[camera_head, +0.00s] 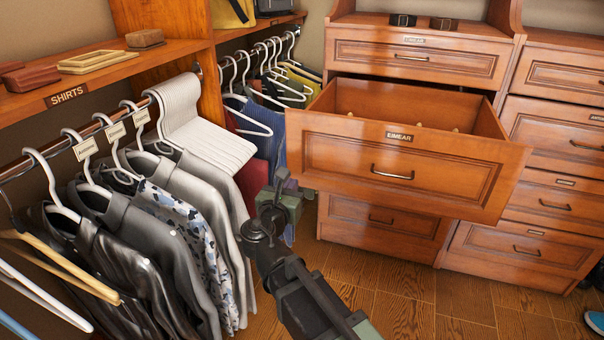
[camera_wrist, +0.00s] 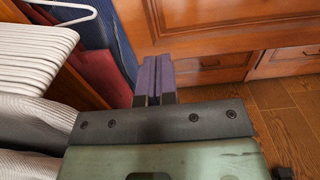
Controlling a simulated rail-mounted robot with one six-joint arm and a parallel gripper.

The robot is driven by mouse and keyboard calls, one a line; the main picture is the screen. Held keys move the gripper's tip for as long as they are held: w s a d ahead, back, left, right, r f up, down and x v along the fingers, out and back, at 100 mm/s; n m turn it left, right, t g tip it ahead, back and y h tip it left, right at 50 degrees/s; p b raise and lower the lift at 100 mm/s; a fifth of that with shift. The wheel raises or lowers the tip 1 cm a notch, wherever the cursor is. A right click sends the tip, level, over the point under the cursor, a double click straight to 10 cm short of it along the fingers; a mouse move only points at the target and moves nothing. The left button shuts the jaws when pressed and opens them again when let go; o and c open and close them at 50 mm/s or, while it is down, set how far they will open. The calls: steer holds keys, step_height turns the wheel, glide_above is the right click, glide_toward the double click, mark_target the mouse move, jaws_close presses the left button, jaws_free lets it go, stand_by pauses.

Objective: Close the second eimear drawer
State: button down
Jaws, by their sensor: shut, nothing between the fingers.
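The second drawer (camera_head: 350,170), labelled EIMEAR (camera_head: 399,137), is pulled far out of the wooden dresser. Its front has a dark bar handle (camera_head: 392,174), and its open top shows the inside with a few small light knobs or pegs. My gripper (camera_head: 281,180) is at the left of the drawer front, near its left edge. In the wrist view its two purple fingers (camera_wrist: 153,78) are together with nothing between them, and the drawer front (camera_wrist: 215,30) fills the upper right. I cannot tell whether the fingers touch the drawer.
Hanging shirts (camera_head: 150,220) and white hangers (camera_head: 190,120) crowd the left, close to my arm. A top drawer (camera_head: 415,58) and a lower drawer (camera_head: 385,220) are shut. Another dresser (camera_head: 555,150) stands at right. Wooden floor (camera_head: 400,310) is clear in front.

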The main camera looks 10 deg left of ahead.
mark_target(311, 156)
steer(key=x, duration=1.3)
steer(key=shift+w, duration=0.2)
steer(key=shift+w, duration=0.1)
